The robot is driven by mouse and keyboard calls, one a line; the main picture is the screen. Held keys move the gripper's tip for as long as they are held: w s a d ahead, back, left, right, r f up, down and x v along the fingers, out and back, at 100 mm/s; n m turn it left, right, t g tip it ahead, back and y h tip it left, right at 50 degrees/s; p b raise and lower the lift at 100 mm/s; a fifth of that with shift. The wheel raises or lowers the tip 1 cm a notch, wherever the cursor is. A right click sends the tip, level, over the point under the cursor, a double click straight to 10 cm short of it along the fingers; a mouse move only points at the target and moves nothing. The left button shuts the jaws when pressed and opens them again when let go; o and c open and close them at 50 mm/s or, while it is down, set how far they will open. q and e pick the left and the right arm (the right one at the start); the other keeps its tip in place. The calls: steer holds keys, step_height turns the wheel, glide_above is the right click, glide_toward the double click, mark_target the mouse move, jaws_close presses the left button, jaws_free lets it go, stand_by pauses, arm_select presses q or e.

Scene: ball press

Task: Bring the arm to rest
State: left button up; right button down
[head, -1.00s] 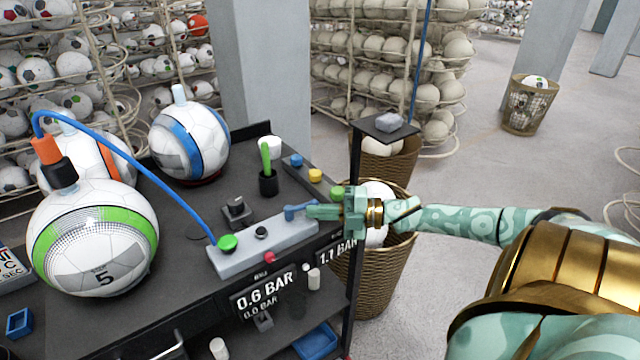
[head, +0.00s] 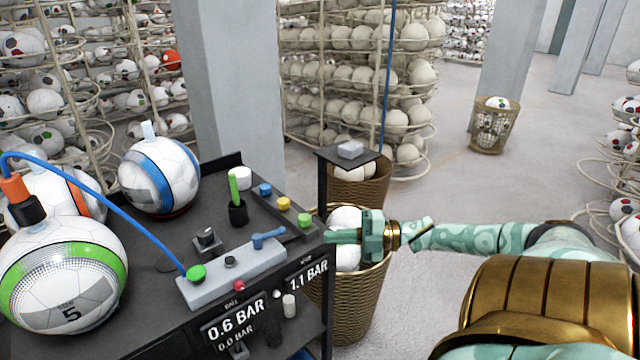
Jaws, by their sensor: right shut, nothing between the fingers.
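My right gripper (head: 332,236) is shut and empty. It hangs in the air just past the right edge of the black cart (head: 150,315), in front of a wicker basket of white balls (head: 352,300). My right arm (head: 470,237) stretches in from the right. On the cart, a grey valve block (head: 225,278) carries a blue lever (head: 268,237), a green button and a red knob. The gripper is apart from the lever. My left gripper is not in view.
A green-striped ball (head: 65,275) with an orange and black fitting and blue hose stands at the left. A blue-striped ball (head: 160,177) is behind it. A small dark stand (head: 348,157) rises behind the gripper. Open floor (head: 440,190) lies beyond, with a far basket (head: 492,128).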

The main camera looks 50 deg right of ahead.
steer(key=shift+s+d, duration=0.1)
steer(key=shift+d, duration=0.25)
stand_by(0.4)
